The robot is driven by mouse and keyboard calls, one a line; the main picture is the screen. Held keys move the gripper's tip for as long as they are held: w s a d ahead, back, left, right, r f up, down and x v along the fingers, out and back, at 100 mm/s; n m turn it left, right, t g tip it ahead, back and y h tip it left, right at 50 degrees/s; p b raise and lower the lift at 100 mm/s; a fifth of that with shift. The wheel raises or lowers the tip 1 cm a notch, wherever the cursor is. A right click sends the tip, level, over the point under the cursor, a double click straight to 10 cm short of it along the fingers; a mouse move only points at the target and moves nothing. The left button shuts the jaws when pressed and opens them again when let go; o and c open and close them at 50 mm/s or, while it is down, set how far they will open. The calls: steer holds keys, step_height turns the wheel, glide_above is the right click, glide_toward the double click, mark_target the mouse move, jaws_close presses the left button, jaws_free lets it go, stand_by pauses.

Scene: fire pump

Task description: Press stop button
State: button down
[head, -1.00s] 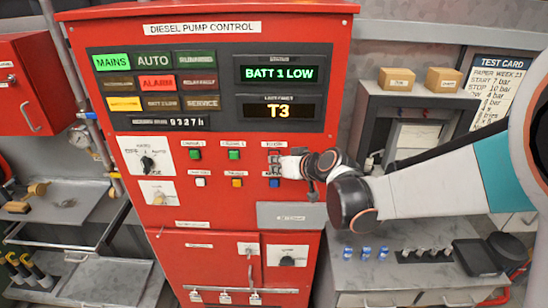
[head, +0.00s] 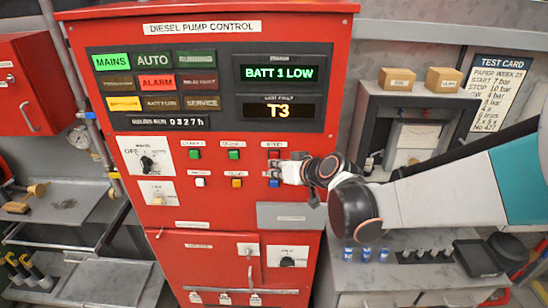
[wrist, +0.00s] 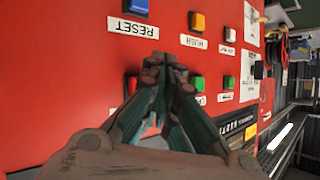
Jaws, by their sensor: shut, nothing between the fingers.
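The stop button (head: 274,154) is a red square push button under a white label, at the right end of the upper button row on the red pump control cabinet. In the wrist view the red button (wrist: 132,84) shows beside the fingers, partly hidden behind them. My gripper (head: 281,171) is shut and empty. In the head view it lies just below and right of the stop button, over the gap above the blue button. In the wrist view my gripper's closed tips (wrist: 155,62) point at the panel. I cannot tell whether they touch it.
The blue reset button (head: 274,183) sits right below the gripper, and an orange button (head: 237,182) lies to its left. A green button (head: 234,154) is left of the stop button. A grey plate (head: 290,215) is lower on the cabinet.

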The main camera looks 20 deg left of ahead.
steer(key=s, duration=0.2)
steer(key=s+d, duration=0.1)
steer(key=s, duration=0.1)
steer(key=shift+s+d, duration=0.1)
steer(key=shift+s, duration=0.3)
steer(key=shift+w, duration=0.1)
stand_by(0.3)
